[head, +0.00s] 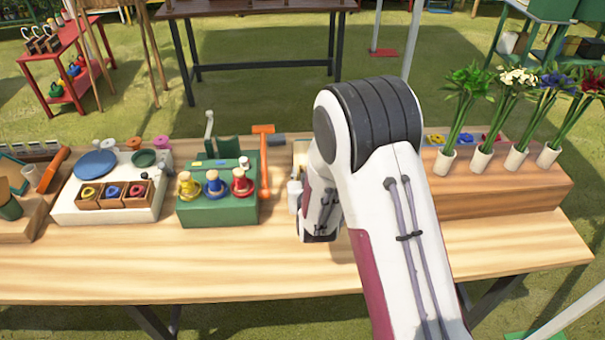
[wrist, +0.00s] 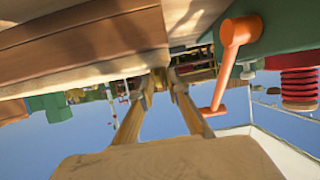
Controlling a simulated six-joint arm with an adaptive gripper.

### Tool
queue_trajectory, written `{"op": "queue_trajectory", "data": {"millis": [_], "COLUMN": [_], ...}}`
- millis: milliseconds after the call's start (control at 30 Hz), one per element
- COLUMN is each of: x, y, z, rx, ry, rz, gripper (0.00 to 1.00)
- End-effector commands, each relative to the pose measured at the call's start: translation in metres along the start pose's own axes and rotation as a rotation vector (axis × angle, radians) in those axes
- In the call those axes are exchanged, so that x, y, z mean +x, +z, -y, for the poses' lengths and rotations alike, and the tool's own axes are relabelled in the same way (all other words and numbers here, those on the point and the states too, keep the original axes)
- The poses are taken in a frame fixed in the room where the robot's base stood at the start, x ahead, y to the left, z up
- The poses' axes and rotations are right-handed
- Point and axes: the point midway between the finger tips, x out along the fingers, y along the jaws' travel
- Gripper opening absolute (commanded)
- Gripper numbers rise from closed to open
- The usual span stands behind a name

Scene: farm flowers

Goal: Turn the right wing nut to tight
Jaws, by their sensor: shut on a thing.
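My gripper (wrist: 162,78) shows in the wrist view with its two long fingers angled together at the tips. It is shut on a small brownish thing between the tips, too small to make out. In the head view my arm hides the gripper, which is low over the table between the green box and the wooden planter block. I cannot pick out the right wing nut for certain in either view. The green box (head: 217,212) carries yellow (head: 189,185), blue (head: 213,184) and red (head: 240,183) knobbed pieces, the red one on the right.
An orange lever (head: 265,175) stands at the green box's right side, close to my gripper; it also shows in the wrist view (wrist: 236,45). The planter block (head: 490,200) with several flower vases is on the right. The table's front strip (head: 180,270) is clear.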

Motion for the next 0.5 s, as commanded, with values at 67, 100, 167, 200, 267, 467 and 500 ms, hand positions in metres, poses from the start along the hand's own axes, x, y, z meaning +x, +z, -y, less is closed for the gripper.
{"op": "queue_trajectory", "data": {"millis": [67,100,167,200,267,467,500], "x": [0.0005,0.0005,0.0005,0.0006,0.0006,0.0005,0.0004], "y": [-0.0076,-0.0077,-0.0078,-0.008,-0.0081,-0.0059,-0.0053], "z": [0.0003,0.0002,0.0002,0.0002,0.0002,0.0002,0.0001], "rx": [0.002,0.002,0.002,0.002,0.002,0.001,0.001], "ry": [0.001,0.001,0.0,0.0,0.0,0.0,0.0], "rz": [-0.017,-0.017,-0.018,-0.018,-0.018,-0.013,-0.012], "gripper": [0.0,0.0,0.0,0.0,0.0,0.33,0.33]}}
